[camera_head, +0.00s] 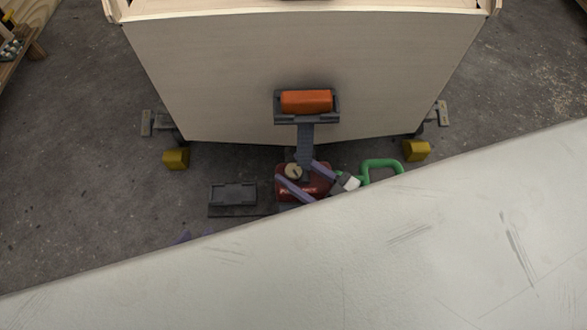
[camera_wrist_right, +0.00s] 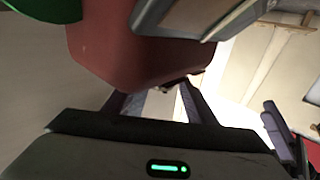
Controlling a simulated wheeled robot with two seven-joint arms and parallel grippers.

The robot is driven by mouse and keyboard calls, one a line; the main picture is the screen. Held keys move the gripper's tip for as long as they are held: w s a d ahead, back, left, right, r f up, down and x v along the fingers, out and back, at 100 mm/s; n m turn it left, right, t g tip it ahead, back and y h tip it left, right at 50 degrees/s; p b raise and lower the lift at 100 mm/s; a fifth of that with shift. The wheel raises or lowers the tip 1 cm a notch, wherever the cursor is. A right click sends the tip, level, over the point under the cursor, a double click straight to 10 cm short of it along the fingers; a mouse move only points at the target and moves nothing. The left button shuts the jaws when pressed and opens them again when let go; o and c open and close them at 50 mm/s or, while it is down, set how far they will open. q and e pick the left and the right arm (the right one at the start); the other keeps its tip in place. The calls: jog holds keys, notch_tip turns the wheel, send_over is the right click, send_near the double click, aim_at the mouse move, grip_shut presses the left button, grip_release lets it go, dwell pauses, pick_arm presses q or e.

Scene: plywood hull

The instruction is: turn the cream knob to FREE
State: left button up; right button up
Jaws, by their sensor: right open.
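The cream knob (camera_head: 293,170) sits on top of a red unit (camera_head: 320,187) below the plywood hull. My right gripper (camera_head: 296,170) is open, with one purple finger on each side of the knob in the head view. I cannot tell whether either finger touches it. The red unit fills the upper middle of the right wrist view (camera_wrist_right: 135,50), beyond the fingers (camera_wrist_right: 158,104). The knob is not clear there, and no FREE marking is readable. Only a purple scrap of my left gripper (camera_head: 182,238) shows; the rest is hidden.
An orange block (camera_head: 306,101) lies in a grey cradle on a post behind the knob. A green handle (camera_head: 381,165) is right of the red unit, and a dark grey box (camera_head: 233,194) is left. Yellow blocks (camera_head: 175,159) flank the hull. A pale scratched surface (camera_head: 400,260) hides the lower right.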

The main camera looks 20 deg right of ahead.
pick_arm(q)
jog(key=shift+d, duration=0.1)
pick_arm(e)
jog(key=shift+w+a, duration=0.25)
jog(key=shift+w, duration=0.1)
jog(key=shift+c, duration=0.5)
jog(key=c, duration=1)
jog(key=shift+o, duration=0.3)
jog(key=shift+w+d+f+n+g+y+b, duration=0.1)
jog(key=shift+f+n+g+y+b, duration=0.1)
jog(key=shift+n+g+y+b, duration=0.6)
jog(key=shift+n+y+b, duration=0.1)
jog(key=shift+y+b, duration=0.15)
jog(key=shift+n+g+y+b, duration=0.4)
jog(key=shift+y+b, duration=0.05)
jog(key=shift+r+g+y, duration=0.15)
jog(key=shift+g+y, duration=0.15)
jog(key=shift+g, duration=0.1)
pick_arm(q)
jog(key=shift+w+d+f+m+g+h, duration=0.15)
jog(key=shift+d+f+m+g, duration=0.15)
jog(key=shift+d+f, duration=0.15)
jog(key=shift+w+d+f+m+g+h, duration=0.1)
jog(key=shift+d+f+m+g+h, duration=0.1)
jog(key=shift+d+f+g, duration=0.25)
jog(key=shift+a+f, duration=0.1)
